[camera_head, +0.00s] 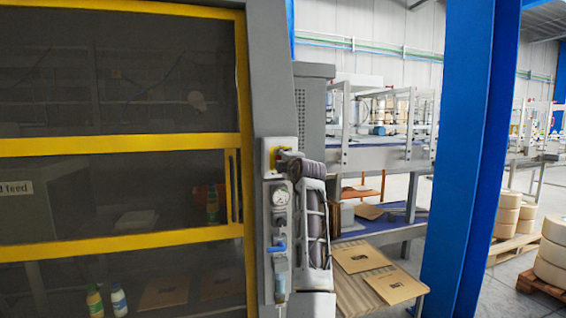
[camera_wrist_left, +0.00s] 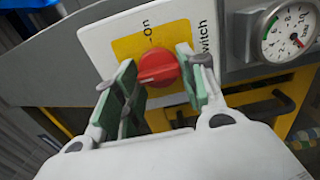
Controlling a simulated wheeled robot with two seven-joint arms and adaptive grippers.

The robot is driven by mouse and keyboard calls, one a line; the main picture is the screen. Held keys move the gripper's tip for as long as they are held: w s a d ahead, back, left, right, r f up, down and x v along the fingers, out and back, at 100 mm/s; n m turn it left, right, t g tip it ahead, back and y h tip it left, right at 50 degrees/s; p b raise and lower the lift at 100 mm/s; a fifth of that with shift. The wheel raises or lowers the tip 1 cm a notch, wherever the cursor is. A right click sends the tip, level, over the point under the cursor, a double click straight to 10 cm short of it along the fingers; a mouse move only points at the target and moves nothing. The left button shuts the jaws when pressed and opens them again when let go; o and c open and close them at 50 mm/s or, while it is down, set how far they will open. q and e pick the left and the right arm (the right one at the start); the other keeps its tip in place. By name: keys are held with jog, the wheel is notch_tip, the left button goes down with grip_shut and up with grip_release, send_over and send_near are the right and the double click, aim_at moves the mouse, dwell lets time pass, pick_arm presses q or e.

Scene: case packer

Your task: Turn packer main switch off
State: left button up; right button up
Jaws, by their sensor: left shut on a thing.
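The main switch is a round red knob (camera_wrist_left: 158,67) on a yellow and white plate (camera_wrist_left: 118,42) marked "On" and "switch" in the left wrist view. My left gripper (camera_wrist_left: 160,80) has its green pads on both sides of the knob and is shut on it. In the head view the switch plate (camera_head: 267,146) sits high on the grey post, and my left gripper (camera_head: 284,156) reaches it from the right, covering most of the knob. My right gripper is not in view.
A pressure gauge (camera_head: 281,196) and a blue valve handle (camera_head: 276,248) are below the switch. A yellow-framed guard door (camera_head: 120,145) stands to the left. A blue column (camera_head: 470,150) and a table with flat cardboard (camera_head: 378,275) are to the right.

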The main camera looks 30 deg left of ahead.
pick_arm(q)
jog(key=shift+f, duration=0.1)
jog(key=o, duration=1)
jog(key=shift+r, duration=0.2)
